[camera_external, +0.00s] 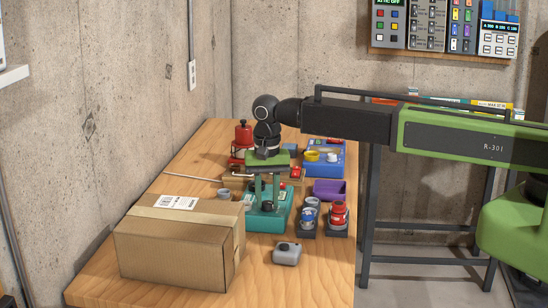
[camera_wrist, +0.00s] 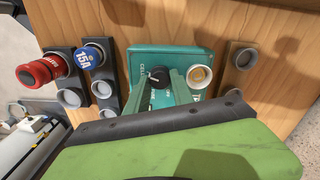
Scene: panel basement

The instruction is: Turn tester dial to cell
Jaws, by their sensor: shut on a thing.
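The teal tester (camera_external: 281,219) stands on the wooden bench, right of the cardboard box. It also shows in the wrist view (camera_wrist: 190,54), with a black dial (camera_wrist: 160,76) bearing a light pointer mark and a white round part (camera_wrist: 200,75) beside it. My gripper (camera_external: 267,204) reaches down over the tester from above. In the wrist view its two green fingers stand one on each side of the dial, shut on it. The fingers and the green palm hide the tester's near part.
A cardboard box (camera_external: 175,245) stands close at left. Dark holders with a red fuse (camera_external: 338,212) and a blue 15A fuse (camera_wrist: 89,57) stand at right. A grey block (camera_external: 286,254) lies in front. A purple tray (camera_external: 329,190) and blue case (camera_external: 331,165) are behind.

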